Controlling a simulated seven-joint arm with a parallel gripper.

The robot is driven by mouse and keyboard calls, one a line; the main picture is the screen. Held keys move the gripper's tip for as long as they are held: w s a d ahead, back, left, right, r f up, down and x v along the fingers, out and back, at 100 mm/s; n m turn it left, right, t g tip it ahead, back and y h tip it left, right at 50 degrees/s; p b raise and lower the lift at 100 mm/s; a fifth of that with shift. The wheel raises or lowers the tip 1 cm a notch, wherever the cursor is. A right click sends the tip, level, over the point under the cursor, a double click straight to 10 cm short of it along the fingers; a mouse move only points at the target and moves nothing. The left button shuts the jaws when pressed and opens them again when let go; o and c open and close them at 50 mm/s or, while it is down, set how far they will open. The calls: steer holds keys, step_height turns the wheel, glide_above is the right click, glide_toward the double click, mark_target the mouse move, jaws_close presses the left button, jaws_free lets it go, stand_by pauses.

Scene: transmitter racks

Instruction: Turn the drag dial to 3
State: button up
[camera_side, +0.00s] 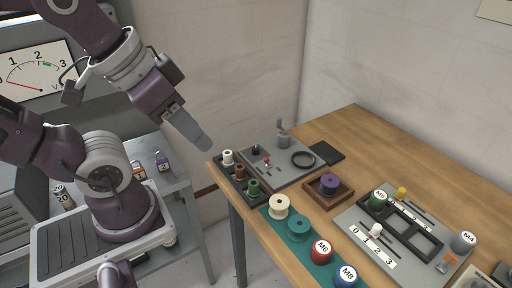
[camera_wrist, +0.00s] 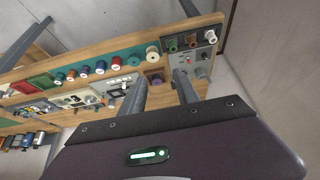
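My gripper (camera_side: 203,143) hangs in the air left of the wooden table, pointing down and right. In the wrist view its two fingers (camera_wrist: 160,90) stand apart with nothing held between them. A grey panel (camera_side: 346,233) on the table carries a scale strip (camera_side: 372,246) marked 0 to 3, with a white knob (camera_side: 376,230) near the 0 end. A grey plate (camera_side: 290,172) at the table's far left end carries a grey upright knob (camera_side: 283,138) and a dark ring. I cannot tell which control is the drag dial.
A dark tray (camera_side: 232,183) of small spools sits at the table's left edge. A purple spool (camera_side: 329,185) sits in a wooden box. Cream, teal, red M6 (camera_side: 321,251) and blue M8 (camera_side: 345,277) spools line the front. A meter (camera_side: 36,75) hangs at left.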

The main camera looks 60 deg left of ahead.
steer(key=shift+o, duration=0.3)
steer(key=w+a+n+g, duration=0.1)
steer(key=w+a+n, duration=0.1)
steer(key=w+n, duration=0.2)
steer(key=w, duration=0.3)
steer(key=n+g, duration=0.5)
steer(key=n, duration=0.9)
glide_above(256, 148)
step_height(256, 148, down, 17)
steer(key=shift+s+f, duration=0.1)
steer(key=shift+f, duration=0.05)
step_height(256, 148, down, 7)
steer(key=shift+r, duration=0.1)
steer(key=shift+f, duration=0.35)
steer(key=shift+c, duration=0.2)
jaws_close()
